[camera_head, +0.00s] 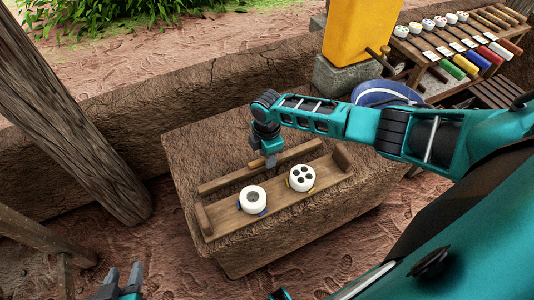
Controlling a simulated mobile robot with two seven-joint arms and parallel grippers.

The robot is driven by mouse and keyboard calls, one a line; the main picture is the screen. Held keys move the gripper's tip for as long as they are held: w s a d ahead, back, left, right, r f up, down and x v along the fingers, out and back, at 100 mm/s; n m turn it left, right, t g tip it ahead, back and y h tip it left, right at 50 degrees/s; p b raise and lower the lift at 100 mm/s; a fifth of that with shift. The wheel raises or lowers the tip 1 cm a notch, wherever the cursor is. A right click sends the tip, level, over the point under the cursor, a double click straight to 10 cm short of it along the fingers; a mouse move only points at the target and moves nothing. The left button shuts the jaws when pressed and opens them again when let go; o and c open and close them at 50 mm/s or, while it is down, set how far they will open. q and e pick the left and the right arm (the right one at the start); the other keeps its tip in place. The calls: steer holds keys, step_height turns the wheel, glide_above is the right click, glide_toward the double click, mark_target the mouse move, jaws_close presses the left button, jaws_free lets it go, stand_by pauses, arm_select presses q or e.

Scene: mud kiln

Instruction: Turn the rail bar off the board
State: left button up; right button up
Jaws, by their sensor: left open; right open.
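The wooden board (285,203) lies on a mud block, with a raised wooden block at each end. The rail bar (228,179) is a thin wooden bar along the board's back edge. My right gripper (265,160) points down at the middle of the bar; it is open, and its fingers hide part of the bar. I cannot tell whether they touch it. Two white round pieces stand on the board: one with a single dark hole (253,200) and one with several holes (302,178). My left gripper (123,282) is open and empty at the bottom left, away from the board.
The mud block (290,245) has bare room around the board. A wooden post (85,130) stands at left. A blue-rimmed basin (385,92) and a yellow container (358,35) are behind my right arm. A rack (425,52) with coloured rolls and white pieces is at the upper right.

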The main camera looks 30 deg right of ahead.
step_height(320, 180, up, 13)
steer(key=p, duration=0.2)
steer(key=shift+p, duration=0.4)
steer(key=shift+f, duration=0.15)
